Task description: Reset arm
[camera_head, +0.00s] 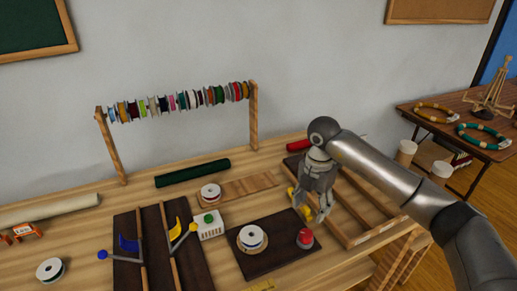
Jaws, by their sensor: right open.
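My right arm (395,183) comes in from the right edge and bends down at its silver joint to my right gripper (314,214). The gripper points downward, open, over the right part of the workbench. It is above the back edge of a dark board (257,262), close to a red round-topped object (305,238). A yellow object (295,198) shows beside its fingers, partly hidden, and I cannot tell whether they touch. My left gripper is not in view.
A wooden rack (254,118) of colourful spools stands at the back. A white spool (251,238) sits on the dark board. A slotted wooden frame (357,190) lies beneath my right arm. A dark green roll (192,173) lies near the rack. A side table (450,128) holds beaded rings.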

